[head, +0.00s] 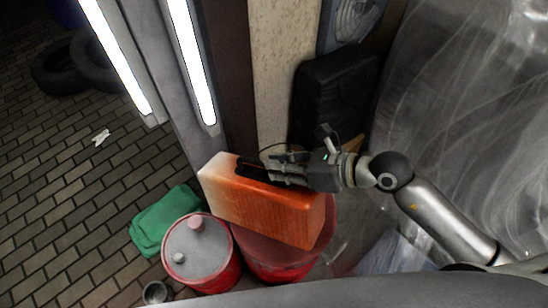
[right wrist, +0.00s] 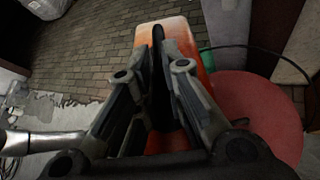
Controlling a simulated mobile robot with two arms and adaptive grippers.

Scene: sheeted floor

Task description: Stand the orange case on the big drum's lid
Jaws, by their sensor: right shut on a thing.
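The orange case (head: 262,208), with a pale corner and a dark handle, is held upright in the head view. My right gripper (head: 266,171) is shut on its handle from the right. In the right wrist view the gripper (right wrist: 168,62) straddles the dark handle, with the orange case (right wrist: 182,28) beyond and below. The big red drum (head: 278,271) is behind and under the case in the head view, which hides most of its lid. The bare red lid (right wrist: 262,112) shows to the right of the case in the right wrist view. I cannot tell whether case and lid touch. My left gripper is not in view.
A smaller red drum (head: 199,257) with a greyish lid stands left of the big drum. A green cloth-like bundle (head: 163,222) and a small can (head: 154,292) lie near it. A black case (head: 330,95) stands behind; plastic sheeting (head: 465,110) hangs at right. Brick paving at left is mostly clear.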

